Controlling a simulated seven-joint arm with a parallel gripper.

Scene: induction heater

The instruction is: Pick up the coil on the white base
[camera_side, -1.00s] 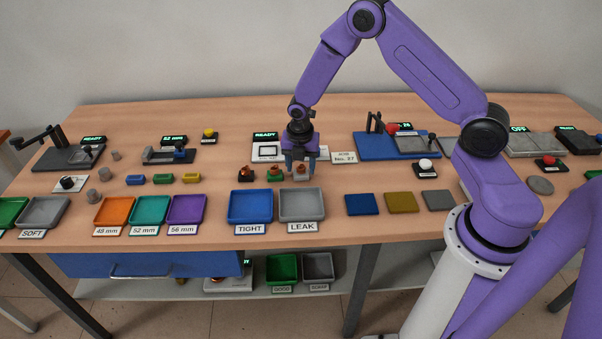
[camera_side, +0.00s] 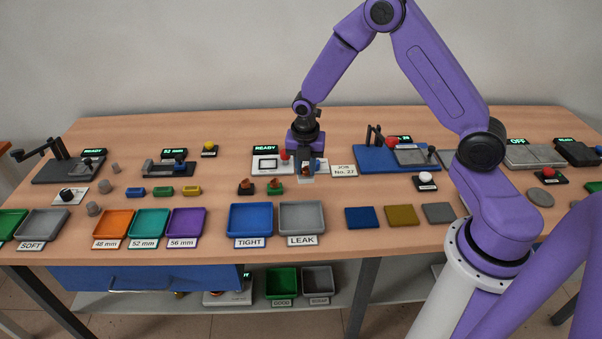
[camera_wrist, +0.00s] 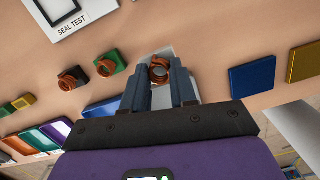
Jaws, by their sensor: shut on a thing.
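The copper coil on the white base (camera_wrist: 159,70) sits between the two fingers of my gripper (camera_wrist: 158,88) in the wrist view. My gripper is shut on it, with one finger at each side. In the side view my gripper (camera_side: 307,169) points down behind the grey LEAK tray, and its fingers partly hide the coil and base. The white base looks slightly above the table, but the gap is hard to judge.
A coil on a black base (camera_side: 245,188) and one on a green base (camera_side: 275,187) stand to the left. The white seal test unit (camera_side: 267,165) is behind them. The blue TIGHT tray (camera_side: 250,218) and grey LEAK tray (camera_side: 302,217) are in front.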

